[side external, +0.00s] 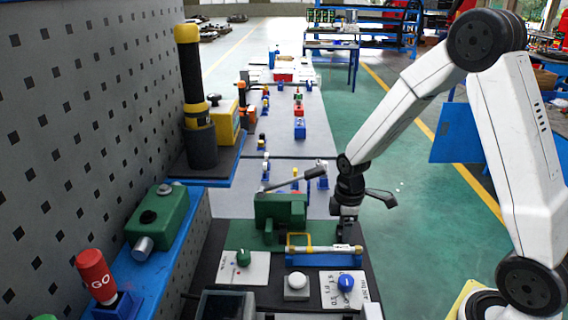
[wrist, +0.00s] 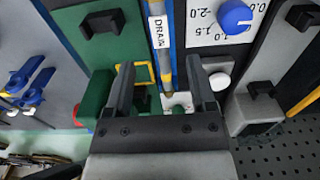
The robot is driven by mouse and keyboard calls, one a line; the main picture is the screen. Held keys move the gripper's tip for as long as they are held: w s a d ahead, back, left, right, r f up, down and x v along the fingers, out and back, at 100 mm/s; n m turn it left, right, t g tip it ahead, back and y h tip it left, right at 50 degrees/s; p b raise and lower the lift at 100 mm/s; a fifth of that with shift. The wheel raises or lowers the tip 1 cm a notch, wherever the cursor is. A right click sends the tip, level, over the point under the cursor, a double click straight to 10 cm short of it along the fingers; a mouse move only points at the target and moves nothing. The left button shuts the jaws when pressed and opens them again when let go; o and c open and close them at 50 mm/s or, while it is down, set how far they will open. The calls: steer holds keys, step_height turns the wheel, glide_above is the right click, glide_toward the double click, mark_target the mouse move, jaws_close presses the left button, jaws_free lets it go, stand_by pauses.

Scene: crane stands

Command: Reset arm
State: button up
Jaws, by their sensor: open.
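My gripper (side external: 346,232) points down beside the green lever unit (side external: 280,215), above the right end of a pale tube (side external: 320,249) on a blue base. In the wrist view my gripper (wrist: 160,66) has its two dark fingers spread. The tube, labelled "DRA…" (wrist: 158,30), runs into the gap between them. No held object shows. The picture does not show clearly whether the fingers touch the tube. A grey lever (side external: 293,179) slants up from the green unit. A yellow frame (side external: 299,242) stands at its front.
In front are a green knob (side external: 243,258), a white button (side external: 296,282) and a blue dial (side external: 346,283). A red GO handle (side external: 95,275) and a green box (side external: 160,220) sit on the left shelf beside the perforated wall (side external: 80,100). Open floor (side external: 400,225) lies right.

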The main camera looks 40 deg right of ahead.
steer(key=s+a+r+m+t, duration=0.2)
steer(key=s+a+r+m, duration=0.3)
steer(key=s+a+m, duration=0.2)
steer(key=shift+s+r+m+t, duration=0.35)
steer(key=shift+s+m, duration=0.3)
steer(key=shift+m, duration=0.35)
stand_by(0.6)
